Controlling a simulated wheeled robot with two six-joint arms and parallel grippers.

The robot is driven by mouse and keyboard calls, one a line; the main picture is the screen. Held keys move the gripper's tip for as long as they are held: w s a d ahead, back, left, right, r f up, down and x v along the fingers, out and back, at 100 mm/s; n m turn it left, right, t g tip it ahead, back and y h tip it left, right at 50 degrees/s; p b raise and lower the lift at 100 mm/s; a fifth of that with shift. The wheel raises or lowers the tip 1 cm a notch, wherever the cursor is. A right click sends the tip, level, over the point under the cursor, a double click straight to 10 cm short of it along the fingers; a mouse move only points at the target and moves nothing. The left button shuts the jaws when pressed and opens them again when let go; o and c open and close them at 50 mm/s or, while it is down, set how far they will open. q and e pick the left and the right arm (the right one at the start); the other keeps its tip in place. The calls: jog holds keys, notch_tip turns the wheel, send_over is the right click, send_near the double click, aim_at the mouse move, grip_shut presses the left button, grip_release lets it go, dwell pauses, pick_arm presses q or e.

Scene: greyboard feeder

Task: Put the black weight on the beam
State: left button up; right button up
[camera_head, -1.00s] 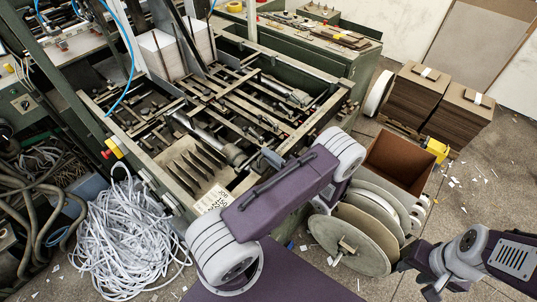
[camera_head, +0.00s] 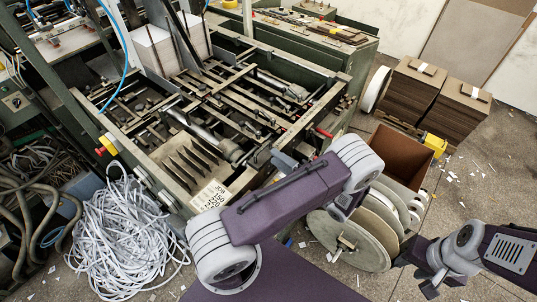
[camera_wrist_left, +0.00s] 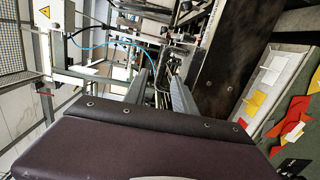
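I cannot pick out the black weight with certainty; several small dark blocks and knobs sit on the metal bars of the machine (camera_head: 88,97) in the head view. Which bar is the beam, I cannot tell; long bars (camera_head: 243,88) cross the open frame. My left gripper (camera_wrist_left: 157,80) shows two grey fingers spread apart in the left wrist view, with no held object visible between them. In the head view my purple left arm mostly hides it, near the machine's front right corner. My right gripper (camera_head: 414,277) is at the lower right, away from the machine, its dark fingers apart and empty.
A heap of white strapping (camera_head: 125,235) lies at lower left. Large reels (camera_head: 350,240) and an open brown box (camera_head: 402,158) stand right of the machine. Board stacks (camera_head: 412,90) stand beyond. A job card (camera_head: 212,196) lies on the machine's front edge.

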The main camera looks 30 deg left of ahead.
pick_arm(q)
jog(key=s+d+b, duration=0.1)
jog(key=d+b, duration=0.1)
jog(key=d, duration=0.4)
jog(key=s+a+f+n+g+h, duration=0.2)
jog(key=s+n+g+h, duration=0.75)
jog(key=n, duration=1.05)
jog(key=shift+s+d+r+n+t+h+b, duration=0.2)
jog(key=shift+d+n+t+h, duration=0.9)
jog(key=shift+n, duration=1.95)
jog(key=shift+w+d+r+n+t+h+b, duration=0.2)
jog(key=shift+d+n+t+h, duration=0.4)
jog(key=shift+n+t+h, duration=1.7)
jog(key=shift+s+d+r+n+t+h+b, duration=0.2)
jog(key=shift+d+n+t+h, duration=0.45)
jog(key=shift+n, duration=3.1)
